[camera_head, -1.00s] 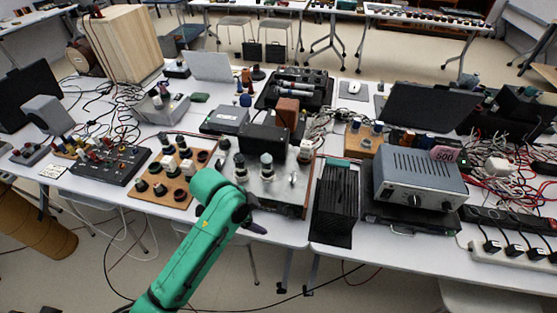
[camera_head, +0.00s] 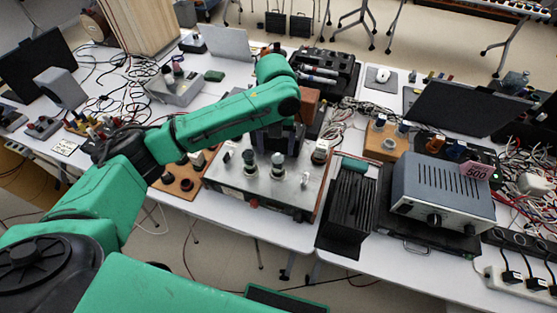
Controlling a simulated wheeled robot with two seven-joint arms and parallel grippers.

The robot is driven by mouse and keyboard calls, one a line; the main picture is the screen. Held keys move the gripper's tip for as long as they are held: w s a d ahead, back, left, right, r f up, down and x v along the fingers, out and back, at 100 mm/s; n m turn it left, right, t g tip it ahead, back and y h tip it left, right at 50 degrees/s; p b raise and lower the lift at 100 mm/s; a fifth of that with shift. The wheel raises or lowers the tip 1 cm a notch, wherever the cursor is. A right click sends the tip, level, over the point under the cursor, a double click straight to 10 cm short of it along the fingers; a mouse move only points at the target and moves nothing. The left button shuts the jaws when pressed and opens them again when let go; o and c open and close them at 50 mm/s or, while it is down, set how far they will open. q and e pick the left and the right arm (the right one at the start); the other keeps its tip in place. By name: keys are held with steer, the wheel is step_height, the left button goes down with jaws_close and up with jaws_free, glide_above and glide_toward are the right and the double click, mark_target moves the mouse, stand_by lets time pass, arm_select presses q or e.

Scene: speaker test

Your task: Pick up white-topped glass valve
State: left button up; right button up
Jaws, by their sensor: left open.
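Several glass valves stand upright on a silver chassis (camera_head: 235,180) in the middle of the table. Two valves with pale tops, a left one (camera_head: 249,160) and a middle one (camera_head: 278,162), stand near its centre. A whitish-topped one (camera_head: 320,152) stands at its right edge. I cannot tell for sure which is the white-topped valve named. My left arm reaches from the left across the chassis's back edge. My right gripper is not seen.
A wooden board (camera_head: 180,182) with round parts sits left, partly behind my arm. A black finned unit (camera_head: 348,205) and grey power supply (camera_head: 440,195) stand right. Cables (camera_head: 345,120) lie behind the chassis.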

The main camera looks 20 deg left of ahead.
mark_target(276, 155)
arm_select(q)
steer(key=f, duration=0.3)
steer(key=shift+w+f, duration=0.2)
steer(key=f, duration=0.1)
steer(key=f+p, duration=0.1)
steer(key=f, duration=0.1)
steer(key=f+p, duration=0.1)
steer(key=f, duration=0.1)
steer(key=shift+w+d+f, duration=0.15)
steer(key=shift+w+f, duration=0.05)
steer(key=shift+w, duration=0.05)
steer(key=shift+f, duration=0.15)
steer(key=shift+w, duration=0.1)
steer(key=c, duration=1.2)
jaws_close()
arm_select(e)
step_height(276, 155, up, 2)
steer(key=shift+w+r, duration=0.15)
